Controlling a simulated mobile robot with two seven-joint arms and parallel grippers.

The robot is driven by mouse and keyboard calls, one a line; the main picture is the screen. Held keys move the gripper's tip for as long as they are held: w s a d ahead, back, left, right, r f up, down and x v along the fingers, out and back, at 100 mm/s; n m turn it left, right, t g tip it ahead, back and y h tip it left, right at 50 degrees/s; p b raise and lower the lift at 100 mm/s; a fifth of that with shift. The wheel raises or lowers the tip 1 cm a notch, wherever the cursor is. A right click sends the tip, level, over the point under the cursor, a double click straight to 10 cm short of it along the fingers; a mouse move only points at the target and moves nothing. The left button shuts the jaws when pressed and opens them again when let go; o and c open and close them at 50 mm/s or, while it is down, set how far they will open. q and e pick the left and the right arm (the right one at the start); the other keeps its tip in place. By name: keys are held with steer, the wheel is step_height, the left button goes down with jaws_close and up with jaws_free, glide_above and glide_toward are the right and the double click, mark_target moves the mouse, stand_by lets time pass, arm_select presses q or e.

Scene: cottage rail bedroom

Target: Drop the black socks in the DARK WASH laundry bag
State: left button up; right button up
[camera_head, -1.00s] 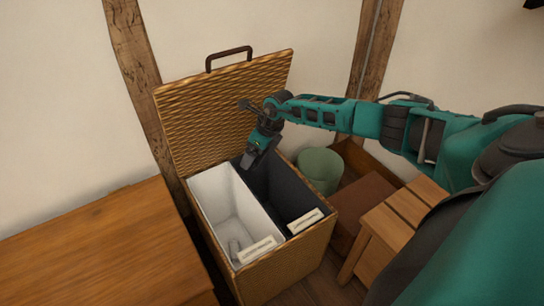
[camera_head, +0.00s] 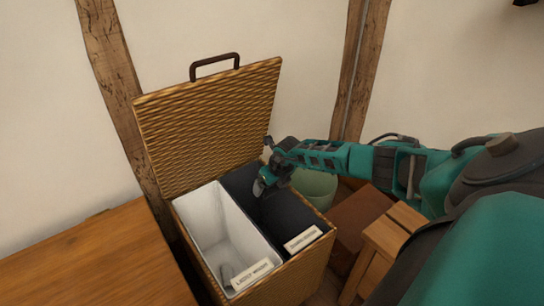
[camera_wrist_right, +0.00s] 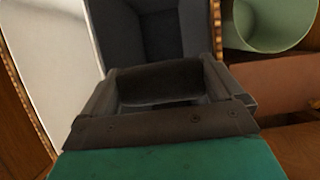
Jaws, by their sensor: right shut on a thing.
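The black socks (camera_wrist_right: 160,82) are a dark bundle between the fingers of my right gripper in the right wrist view. My right gripper (camera_head: 262,186) is shut on them. It points down over the dark bag (camera_head: 283,215), near its back end, in the right half of the wicker hamper. The dark bag's interior also shows beyond the fingers in the right wrist view (camera_wrist_right: 152,32). A pale label (camera_head: 303,239) is on its front edge, its text too blurred to read surely. In the head view the socks cannot be made out against the dark lining. My left gripper is out of view.
The white bag (camera_head: 212,215) fills the hamper's left half, with a grey item inside and its own label. The wicker lid (camera_head: 210,125) stands open behind. A green bin (camera_head: 316,189) and a wooden stool (camera_head: 393,235) stand right; a wooden top (camera_head: 95,260) is left.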

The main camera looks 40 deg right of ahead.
steer(key=shift+f, duration=0.3)
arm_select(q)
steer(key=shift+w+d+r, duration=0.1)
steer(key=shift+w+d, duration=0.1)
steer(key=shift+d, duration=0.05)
arm_select(e)
steer(key=o, duration=0.7)
steer(key=shift+c, duration=0.2)
steer(key=shift+s+r, duration=0.1)
steer(key=shift+r, duration=0.35)
steer(key=p+v, duration=0.3)
steer(key=v, duration=0.1)
steer(key=shift+s+r+p, duration=0.1)
steer(key=shift+r+p, duration=0.25)
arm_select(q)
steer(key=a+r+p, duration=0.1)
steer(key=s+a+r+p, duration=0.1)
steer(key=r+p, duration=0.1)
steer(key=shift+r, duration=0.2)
arm_select(e)
steer(key=v, duration=0.7)
steer(key=shift+s, duration=0.2)
